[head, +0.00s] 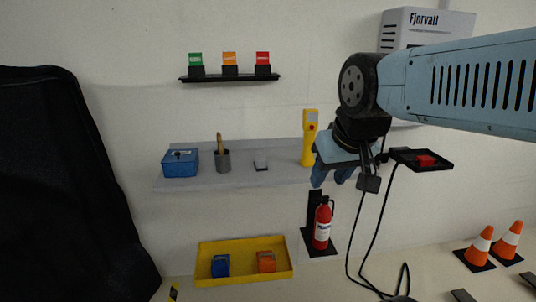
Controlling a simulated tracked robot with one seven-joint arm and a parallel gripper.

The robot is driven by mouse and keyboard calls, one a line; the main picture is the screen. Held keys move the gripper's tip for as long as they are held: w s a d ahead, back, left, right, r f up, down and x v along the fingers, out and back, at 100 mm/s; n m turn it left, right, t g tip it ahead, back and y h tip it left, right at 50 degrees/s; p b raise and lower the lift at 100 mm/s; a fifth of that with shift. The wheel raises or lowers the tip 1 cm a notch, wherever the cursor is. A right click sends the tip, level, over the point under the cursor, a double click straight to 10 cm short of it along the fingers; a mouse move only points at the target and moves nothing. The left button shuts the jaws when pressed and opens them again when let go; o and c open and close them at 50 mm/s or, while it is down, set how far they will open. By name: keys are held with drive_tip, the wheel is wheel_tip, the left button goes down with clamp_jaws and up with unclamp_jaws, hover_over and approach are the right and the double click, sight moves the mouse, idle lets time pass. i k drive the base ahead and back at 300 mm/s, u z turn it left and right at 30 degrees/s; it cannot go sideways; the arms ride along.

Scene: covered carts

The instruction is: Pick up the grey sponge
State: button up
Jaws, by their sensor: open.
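A small pale grey block (261,161), which looks like the grey sponge, lies on the grey wall shelf (215,182), right of a grey cup. It is too small to make out in detail. My gripper (332,178) hangs from the arm at the shelf's right end, to the right of the block and apart from it in the picture. Its fingers point down, open, with nothing seen between them. The gripper covers the shelf's right end.
On the shelf stand a blue box (180,163), the grey cup (222,160) with a brown-handled item, and a yellow handheld device (309,138) close to my gripper. A black ledge (230,78) is above. A yellow tray (245,279) and a fire extinguisher (323,224) are below.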

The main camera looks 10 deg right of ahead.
sight(260, 163)
drive_tip(key=z, duration=0.25)
drive_tip(key=i, duration=0.85)
drive_tip(key=z, duration=0.35)
drive_tip(key=k, duration=0.9)
drive_tip(key=z, duration=0.1)
drive_tip(key=i, duration=1.4)
drive_tip(key=u, duration=0.05)
